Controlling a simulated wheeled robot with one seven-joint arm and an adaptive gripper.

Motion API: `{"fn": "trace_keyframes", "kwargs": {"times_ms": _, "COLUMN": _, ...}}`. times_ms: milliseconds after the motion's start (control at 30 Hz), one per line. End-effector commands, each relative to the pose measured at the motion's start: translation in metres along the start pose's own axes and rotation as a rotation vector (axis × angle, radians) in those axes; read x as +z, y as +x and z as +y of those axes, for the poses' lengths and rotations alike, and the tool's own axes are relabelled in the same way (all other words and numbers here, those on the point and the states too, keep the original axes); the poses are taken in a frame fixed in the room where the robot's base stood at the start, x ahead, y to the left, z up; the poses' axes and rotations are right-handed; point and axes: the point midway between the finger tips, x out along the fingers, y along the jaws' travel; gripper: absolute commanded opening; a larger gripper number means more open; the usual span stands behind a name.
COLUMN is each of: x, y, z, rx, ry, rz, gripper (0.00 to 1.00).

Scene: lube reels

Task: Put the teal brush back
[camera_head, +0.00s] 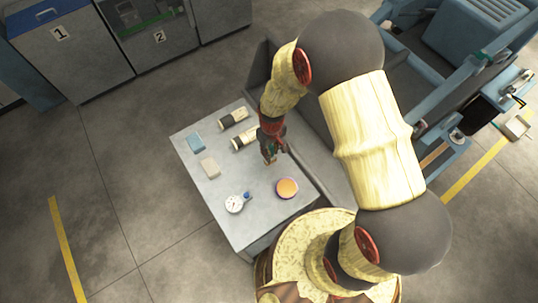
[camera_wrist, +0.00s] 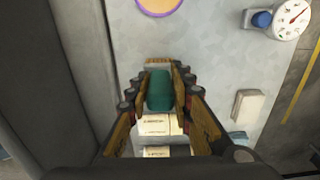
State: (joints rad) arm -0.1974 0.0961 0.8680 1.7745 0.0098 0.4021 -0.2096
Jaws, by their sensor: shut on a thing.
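My gripper (camera_head: 268,152) is over the grey table in the head view. In the wrist view my gripper (camera_wrist: 161,80) is shut on the teal brush (camera_wrist: 160,92), a teal block with a tan end (camera_wrist: 158,62) pointing toward the top of the picture. The fingers press on both its sides. In the head view the brush is mostly hidden by the fingers. I cannot tell whether it touches the tabletop.
The grey table (camera_head: 218,222) also holds a round orange-topped dish (camera_head: 287,187), a dial gauge (camera_head: 235,204) with a blue knob, a beige block (camera_head: 209,167), a blue block (camera_head: 195,142) and two labelled cylinders (camera_head: 233,118). The front left of the table is clear.

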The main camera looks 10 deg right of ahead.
Motion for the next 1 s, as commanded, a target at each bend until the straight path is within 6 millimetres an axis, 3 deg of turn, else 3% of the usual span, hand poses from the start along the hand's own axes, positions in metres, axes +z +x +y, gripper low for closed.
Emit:
{"fn": "trace_keyframes", "kwargs": {"times_ms": 167, "x": -0.006, "y": 0.008, "z": -0.003, "rx": 0.0, "ry": -0.001, "rz": 0.0, "gripper": 0.0}}
{"fn": "trace_keyframes", "kwargs": {"times_ms": 400, "x": -0.006, "y": 0.038, "z": -0.004, "rx": 0.0, "ry": 0.0, "rz": -0.002, "gripper": 0.0}}
{"fn": "trace_keyframes", "kwargs": {"times_ms": 800, "x": -0.007, "y": 0.044, "z": -0.004, "rx": 0.0, "ry": 0.0, "rz": 0.001, "gripper": 0.0}}
{"fn": "trace_keyframes", "kwargs": {"times_ms": 833, "x": -0.007, "y": 0.043, "z": -0.004, "rx": 0.0, "ry": 0.0, "rz": 0.001, "gripper": 0.24}}
{"fn": "trace_keyframes", "kwargs": {"times_ms": 1000, "x": -0.007, "y": 0.042, "z": -0.004, "rx": 0.0, "ry": 0.0, "rz": 0.001, "gripper": 0.34}}
